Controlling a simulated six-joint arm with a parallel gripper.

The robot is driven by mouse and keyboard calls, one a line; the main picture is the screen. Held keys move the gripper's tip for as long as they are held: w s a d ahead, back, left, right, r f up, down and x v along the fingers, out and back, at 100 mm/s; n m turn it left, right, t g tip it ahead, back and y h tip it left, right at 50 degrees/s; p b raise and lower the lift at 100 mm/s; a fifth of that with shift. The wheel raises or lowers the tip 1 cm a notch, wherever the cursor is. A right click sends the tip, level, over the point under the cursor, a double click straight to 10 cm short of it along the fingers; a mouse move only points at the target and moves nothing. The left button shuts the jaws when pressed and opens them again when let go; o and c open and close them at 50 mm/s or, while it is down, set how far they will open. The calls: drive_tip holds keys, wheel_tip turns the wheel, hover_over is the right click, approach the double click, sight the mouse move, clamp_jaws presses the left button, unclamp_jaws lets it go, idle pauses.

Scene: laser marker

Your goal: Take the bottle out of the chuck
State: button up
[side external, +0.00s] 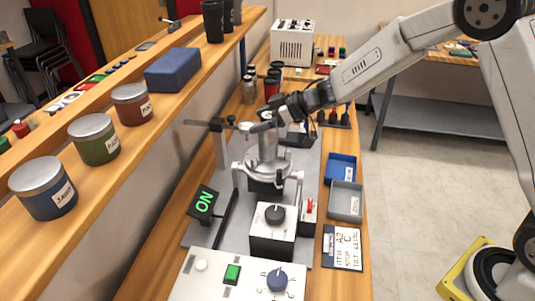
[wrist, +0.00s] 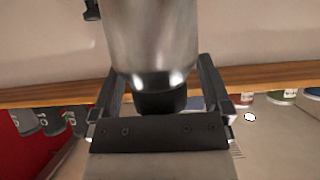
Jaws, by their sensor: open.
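A silver metallic bottle (wrist: 152,40) with a black cap (wrist: 160,95) fills the top middle of the wrist view. My gripper (wrist: 160,70) is open, with one finger on each side of the bottle near its cap end. Gaps show between the fingers and the bottle. In the side view my gripper (side external: 268,116) is at the top of the silver bottle (side external: 267,140), which stands upright over the grey chuck (side external: 262,172). My gripper partly covers the bottle's upper end there. How the chuck's jaws sit on the bottle is too small to tell.
A control box with a black knob (side external: 275,214) stands in front of the chuck. A lit green ON display (side external: 204,203) is to its left. Blue (side external: 341,168) and grey (side external: 346,199) trays lie to the right. A shelf with jars (side external: 93,138) runs along the left.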

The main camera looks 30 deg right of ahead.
idle(0.4)
clamp_jaws()
drive_tip(key=shift+r, duration=0.2)
drive_tip(key=shift+r, duration=0.5)
wheel_tip(320, 180, up, 2)
drive_tip(key=shift+r, duration=0.1)
drive_tip(key=s+d+r, duration=0.2)
drive_tip(key=s+r, duration=0.7)
drive_tip(key=s, duration=0.4)
drive_tip(key=shift+s+d+r, duration=0.15)
drive_tip(key=shift+s+r, duration=0.1)
drive_tip(key=shift+s, duration=0.15)
